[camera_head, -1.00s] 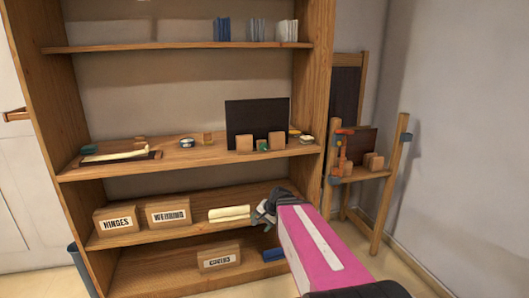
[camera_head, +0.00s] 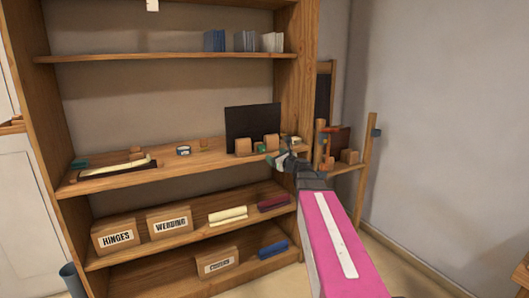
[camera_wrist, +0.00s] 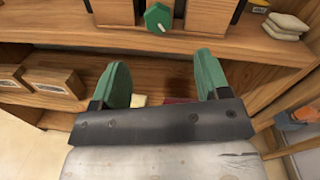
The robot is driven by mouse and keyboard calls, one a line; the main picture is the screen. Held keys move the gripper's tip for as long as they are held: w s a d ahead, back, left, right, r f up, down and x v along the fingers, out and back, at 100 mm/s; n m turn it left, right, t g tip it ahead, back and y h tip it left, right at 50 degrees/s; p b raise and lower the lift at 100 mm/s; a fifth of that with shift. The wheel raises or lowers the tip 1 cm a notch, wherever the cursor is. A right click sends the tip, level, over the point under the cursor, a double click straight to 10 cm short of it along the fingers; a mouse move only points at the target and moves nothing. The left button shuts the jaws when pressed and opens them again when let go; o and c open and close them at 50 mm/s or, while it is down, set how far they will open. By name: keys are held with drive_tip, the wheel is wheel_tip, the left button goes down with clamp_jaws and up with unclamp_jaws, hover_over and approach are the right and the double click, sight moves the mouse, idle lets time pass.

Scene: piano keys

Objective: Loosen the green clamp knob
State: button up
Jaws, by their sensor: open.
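The green clamp knob (camera_wrist: 158,18) sits between two wooden blocks on the middle shelf, at the top of the wrist view. It has a pale line on its face. In the head view the knob (camera_head: 261,148) is small, in front of the dark panel and just left of my gripper. My gripper (camera_wrist: 161,80) has two green fingertips spread wide apart with nothing between them. The fingertips point toward the shelf, and the knob lies beyond them, roughly centred and apart from them. In the head view my gripper (camera_head: 284,160) is at the shelf's front edge.
The wooden shelf (camera_head: 130,178) also bears a dark upright panel (camera_head: 252,120), wooden blocks (camera_head: 243,147) and a small round tin (camera_head: 183,150). Pale pads (camera_wrist: 288,22) lie right of the knob. Boxes (camera_head: 170,222) stand on the shelf below. A wooden stand (camera_head: 366,150) is at right.

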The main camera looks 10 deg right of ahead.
sight(263, 149)
drive_tip(key=x, duration=1)
drive_tip(key=c, duration=0.9)
